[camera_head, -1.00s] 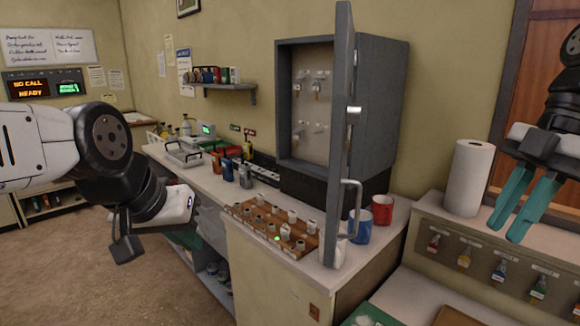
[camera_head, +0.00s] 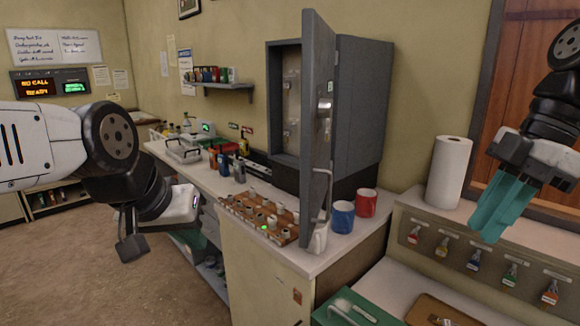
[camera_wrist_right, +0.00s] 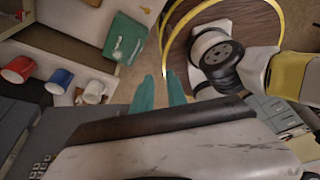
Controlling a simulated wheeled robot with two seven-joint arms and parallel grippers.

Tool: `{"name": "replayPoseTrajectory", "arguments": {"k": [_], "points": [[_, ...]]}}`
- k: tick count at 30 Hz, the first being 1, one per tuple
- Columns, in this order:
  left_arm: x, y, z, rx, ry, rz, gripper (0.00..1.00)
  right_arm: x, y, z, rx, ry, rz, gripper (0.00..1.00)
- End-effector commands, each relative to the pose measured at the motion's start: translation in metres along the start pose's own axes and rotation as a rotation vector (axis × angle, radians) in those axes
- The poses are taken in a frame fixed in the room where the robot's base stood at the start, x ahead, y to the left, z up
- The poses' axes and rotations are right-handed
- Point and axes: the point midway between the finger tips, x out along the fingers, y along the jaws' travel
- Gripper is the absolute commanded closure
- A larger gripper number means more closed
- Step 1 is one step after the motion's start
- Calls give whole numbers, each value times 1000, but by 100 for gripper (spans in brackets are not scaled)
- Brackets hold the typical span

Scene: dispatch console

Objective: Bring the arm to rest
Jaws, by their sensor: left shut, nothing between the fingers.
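My left arm comes in from the left in the head view. Its gripper (camera_head: 130,245) hangs in free air over the floor, left of the counter. Its fingers are barely distinguishable, and I see nothing held. My right gripper (camera_head: 497,208) has teal fingers pointing down, in front of the paper towel roll's right side and above the key-hook ledge. In the right wrist view the two teal fingers (camera_wrist_right: 160,92) are apart with nothing between them. Neither gripper touches anything that I can see.
A grey wall cabinet (camera_head: 362,105) stands with its door (camera_head: 316,130) open toward me. The counter holds a wooden peg board (camera_head: 258,216), a blue mug (camera_head: 342,216) and a red mug (camera_head: 366,203). A paper towel roll (camera_head: 448,172) stands near my right gripper. Floor at left is clear.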

Motion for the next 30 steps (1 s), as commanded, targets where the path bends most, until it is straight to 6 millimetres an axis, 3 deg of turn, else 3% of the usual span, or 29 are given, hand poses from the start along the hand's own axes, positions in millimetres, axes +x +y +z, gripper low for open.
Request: {"name": "replayPoseTrajectory", "arguments": {"k": [11, 21, 30], "points": [[0, 0, 0, 0, 0, 0, 100, 40, 30, -50, 417, -4, 185, 82], [0, 0, 0, 0, 0, 0, 100, 106, 60, -118, 1098, 174, 439, 82], [0, 0, 0, 0, 0, 0, 100, 126, 66, -134, 1316, 279, 497, 82]]}}
